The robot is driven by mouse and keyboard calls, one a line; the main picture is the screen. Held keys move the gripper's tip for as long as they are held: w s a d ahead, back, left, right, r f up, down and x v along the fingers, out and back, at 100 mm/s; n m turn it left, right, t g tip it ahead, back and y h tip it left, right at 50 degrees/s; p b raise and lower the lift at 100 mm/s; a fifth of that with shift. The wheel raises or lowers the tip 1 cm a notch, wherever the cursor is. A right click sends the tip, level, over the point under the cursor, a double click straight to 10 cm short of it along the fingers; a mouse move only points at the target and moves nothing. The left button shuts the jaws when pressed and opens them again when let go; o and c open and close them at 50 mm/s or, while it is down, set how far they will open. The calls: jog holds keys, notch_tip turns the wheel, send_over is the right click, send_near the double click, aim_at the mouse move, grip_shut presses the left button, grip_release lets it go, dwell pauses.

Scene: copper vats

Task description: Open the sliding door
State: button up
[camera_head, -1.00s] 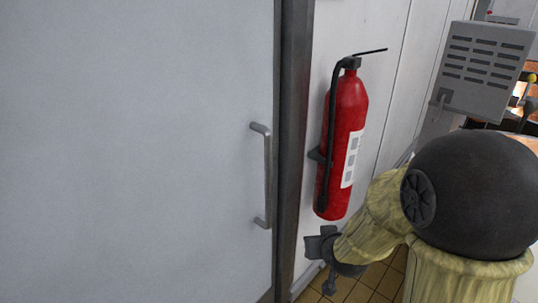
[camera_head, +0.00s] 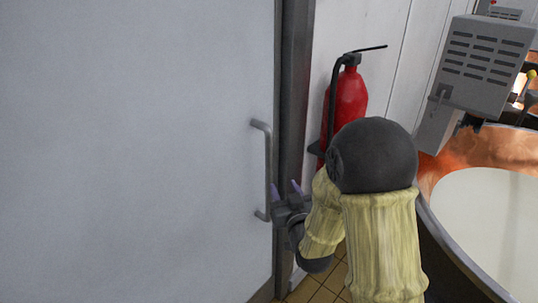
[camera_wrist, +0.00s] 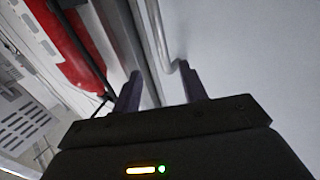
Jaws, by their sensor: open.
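The sliding door (camera_head: 130,150) is a pale grey panel filling the left of the head view. It meets a dark vertical frame (camera_head: 295,100) at its right edge, with no gap showing. Its handle (camera_head: 267,165) is a slim grey vertical bar near that edge. My gripper (camera_head: 284,190) is open, just right of the handle's lower part, in front of the frame. In the wrist view, the two dark fingers (camera_wrist: 160,90) point toward the door edge. The handle (camera_wrist: 164,40) shows beyond the fingertips, nearer the right one. Whether a finger touches it, I cannot tell.
A red fire extinguisher (camera_head: 348,97) hangs on the white wall right of the frame, close behind my arm. A copper vat (camera_head: 485,150) with pale contents stands at the right. A grey vented box (camera_head: 487,62) is above it. Tiled floor (camera_head: 325,285) shows below.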

aim_at(270, 157)
jog(key=p+x, duration=0.7)
jog(key=x, duration=1)
jog(key=shift+w+a, duration=0.1)
jog(key=shift+w, duration=0.05)
grip_shut()
